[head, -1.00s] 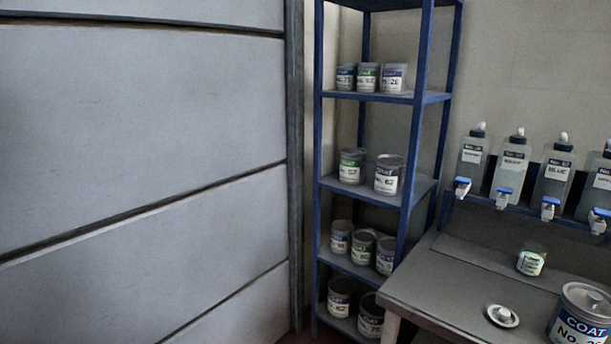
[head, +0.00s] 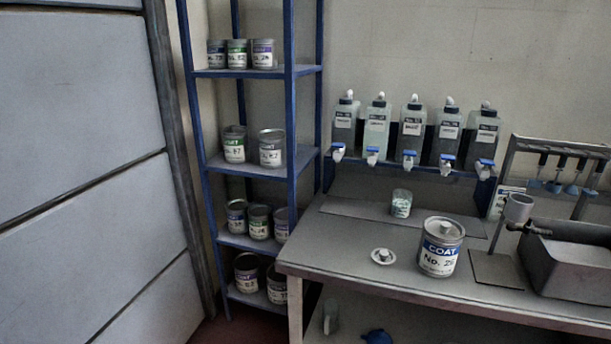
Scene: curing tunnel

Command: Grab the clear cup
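A small clear cup (head: 401,203) with pale green markings or contents stands upright on the grey workbench (head: 345,240), towards the back, below the row of dispenser bottles. Nothing touches it. Neither of my grippers shows in the head view.
A large COAT can (head: 440,247) and a small white lid-like disc (head: 383,256) stand in front of the cup. Dispenser bottles (head: 412,132) with blue-handled taps line the wall. A blue shelf rack (head: 250,170) with cans is left. A stand (head: 517,210) and basin (head: 570,262) are right.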

